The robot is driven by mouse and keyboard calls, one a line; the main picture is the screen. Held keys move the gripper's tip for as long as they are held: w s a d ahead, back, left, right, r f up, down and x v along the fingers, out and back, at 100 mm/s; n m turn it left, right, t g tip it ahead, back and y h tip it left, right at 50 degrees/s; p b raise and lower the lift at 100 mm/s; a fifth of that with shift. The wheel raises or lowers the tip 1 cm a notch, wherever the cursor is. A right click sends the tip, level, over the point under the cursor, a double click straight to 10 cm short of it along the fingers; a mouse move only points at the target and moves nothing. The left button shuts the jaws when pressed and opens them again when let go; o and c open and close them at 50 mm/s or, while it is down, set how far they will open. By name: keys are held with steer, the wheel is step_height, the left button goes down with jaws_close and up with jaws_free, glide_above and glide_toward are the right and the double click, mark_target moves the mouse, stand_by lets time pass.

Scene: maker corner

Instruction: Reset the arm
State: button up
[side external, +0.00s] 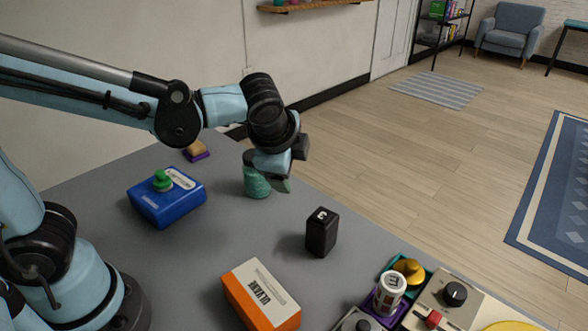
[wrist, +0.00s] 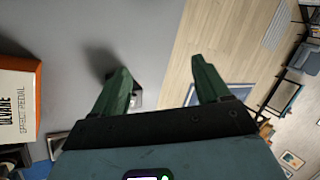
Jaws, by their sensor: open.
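My gripper (side external: 284,178) hangs above the far right part of the grey table, tilted, at the end of my outstretched arm. In the wrist view its two dark green fingers (wrist: 161,78) stand wide apart with nothing held between them. A teal textured object (side external: 257,183) stands on the table beside or just behind the gripper in the side view; the gripper hides its top, and I cannot tell whether they touch. A black block (side external: 321,233) with a white mark on top stands on the table, nearer the camera and apart from the gripper.
A blue box (side external: 170,203) with a green knob sits left. An orange and white box (side external: 260,297) lies at the front; it also shows in the wrist view (wrist: 18,100). Trays with a white roll (side external: 389,291) and knobbed devices (side external: 447,297) fill the right corner. The table's middle is clear.

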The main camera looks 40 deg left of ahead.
steer(key=s+a+n+t+h, duration=0.1)
steer(key=s+a+n+h, duration=0.2)
steer(key=n, duration=0.9)
steer(key=shift+s+a+f+t, duration=0.25)
steer(key=shift+s+a, duration=1.4)
steer(key=shift+s, duration=0.85)
